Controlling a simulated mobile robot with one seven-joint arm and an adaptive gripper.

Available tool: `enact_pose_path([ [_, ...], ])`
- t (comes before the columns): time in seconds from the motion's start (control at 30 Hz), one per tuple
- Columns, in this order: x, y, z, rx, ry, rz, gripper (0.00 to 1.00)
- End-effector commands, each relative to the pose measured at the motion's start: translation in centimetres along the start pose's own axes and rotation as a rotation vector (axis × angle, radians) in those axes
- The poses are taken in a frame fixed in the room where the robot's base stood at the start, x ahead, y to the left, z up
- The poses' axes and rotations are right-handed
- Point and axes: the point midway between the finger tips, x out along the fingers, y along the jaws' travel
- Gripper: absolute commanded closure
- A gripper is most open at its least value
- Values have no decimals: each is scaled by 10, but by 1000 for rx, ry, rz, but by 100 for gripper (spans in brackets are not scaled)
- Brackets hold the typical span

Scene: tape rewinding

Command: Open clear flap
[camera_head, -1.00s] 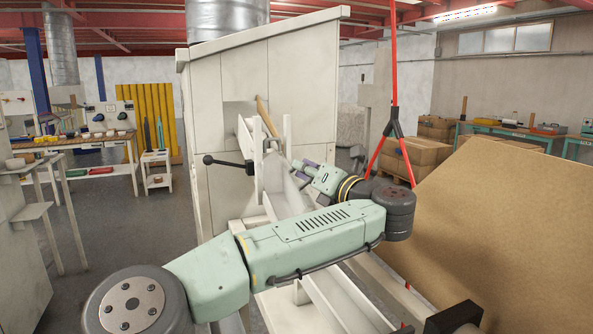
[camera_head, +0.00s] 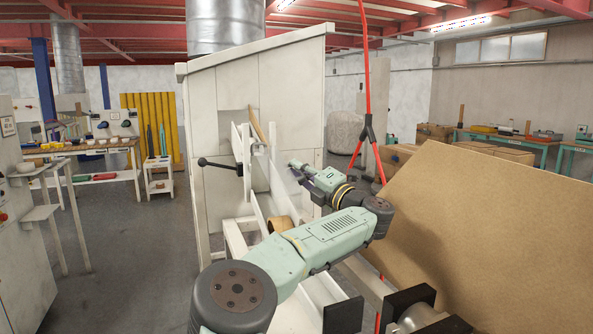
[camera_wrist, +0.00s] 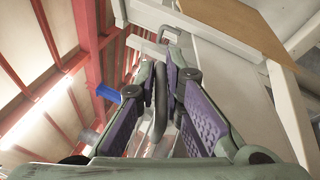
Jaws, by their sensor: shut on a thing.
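My gripper (camera_head: 294,168) is at the right of the pale machine frame, in front of the tall white cabinet. In the wrist view its two purple-padded fingers (camera_wrist: 164,75) are close together around a thin grey curved bar (camera_wrist: 160,105), which looks like a handle. The clear flap itself cannot be made out in either view. Whether it is open cannot be told.
The white cabinet (camera_head: 290,85) stands behind the frame, with a black-knobbed lever (camera_head: 218,165) at its left. A brown roll (camera_head: 281,224) sits behind my arm. A large brown board (camera_head: 470,225) fills the right. Open floor lies left.

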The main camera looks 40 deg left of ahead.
Motion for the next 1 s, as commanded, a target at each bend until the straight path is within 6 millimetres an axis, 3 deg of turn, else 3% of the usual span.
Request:
enact_pose_path([
  [0.03, -4, -4, 7, 30, -15, 7, 100],
  [0.4, -7, -13, 14, 196, -16, 67, 100],
  [1.0, -7, -16, 13, 232, -15, 77, 100],
])
